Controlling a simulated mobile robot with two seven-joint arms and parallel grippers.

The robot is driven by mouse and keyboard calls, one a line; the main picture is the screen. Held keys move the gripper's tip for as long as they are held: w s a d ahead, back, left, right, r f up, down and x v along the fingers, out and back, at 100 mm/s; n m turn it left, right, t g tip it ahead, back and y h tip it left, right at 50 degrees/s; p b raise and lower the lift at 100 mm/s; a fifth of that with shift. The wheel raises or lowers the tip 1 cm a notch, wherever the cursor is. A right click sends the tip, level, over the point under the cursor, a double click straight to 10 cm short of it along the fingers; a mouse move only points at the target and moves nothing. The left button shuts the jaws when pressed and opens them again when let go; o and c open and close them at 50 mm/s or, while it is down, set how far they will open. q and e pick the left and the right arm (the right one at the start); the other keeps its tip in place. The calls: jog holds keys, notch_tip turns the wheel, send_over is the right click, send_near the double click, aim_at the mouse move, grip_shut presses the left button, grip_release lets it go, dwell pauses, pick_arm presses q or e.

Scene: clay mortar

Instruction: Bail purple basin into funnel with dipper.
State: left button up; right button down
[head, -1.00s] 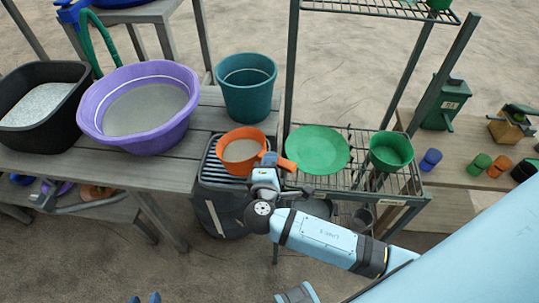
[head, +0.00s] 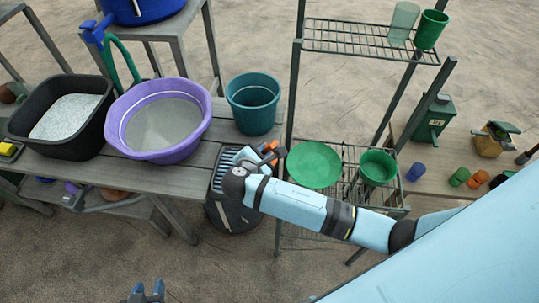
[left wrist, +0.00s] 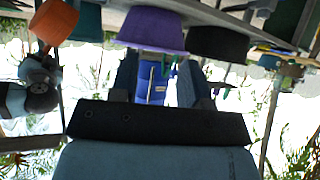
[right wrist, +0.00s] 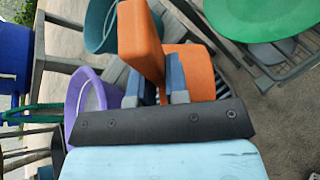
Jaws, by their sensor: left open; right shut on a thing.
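The purple basin (head: 190,143) stands on the grey table with a flat grey-beige fill; it also shows in the left wrist view (left wrist: 157,30). My right gripper (head: 262,152) is shut on the orange dipper (right wrist: 140,40) beyond the table's right end. In the head view the arm hides most of the dipper, so its contents are hidden. My left gripper (head: 147,291) is open and empty, low in front of the table; its spread fingers show in the left wrist view (left wrist: 160,85). A wide green round dish (head: 314,164) sits on the wire rack; I cannot tell if it is the funnel.
A black tub (head: 24,124) of pale grains stands left of the basin, and a teal bucket (head: 253,106) stands to its right. A dark bin with a striped top (head: 228,170) is below my right gripper. A green pot (head: 379,168) stands beside the dish.

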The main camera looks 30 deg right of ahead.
pick_arm(q)
jog(key=shift+n+y, duration=0.3)
jog(key=r+p, duration=0.2)
jog(key=a+r+p, duration=0.1)
jog(key=r+p, duration=0.1)
jog(key=shift+r, duration=0.2)
pick_arm(e)
jog(key=w+a+r+n+g+h, duration=0.1)
jog(key=w+a+r+n+g, duration=0.1)
jog(key=w, duration=0.6)
jog(key=shift+w+a+r+n+g, duration=0.2)
jog(key=shift+a+r+n+g, duration=0.15)
jog(key=shift+a+n+g, duration=0.55)
jog(key=shift+a, duration=0.15)
pick_arm(q)
jog(key=shift+s+f, duration=0.2)
jog(key=shift+s, duration=0.05)
pick_arm(e)
jog(key=shift+t, duration=0.3)
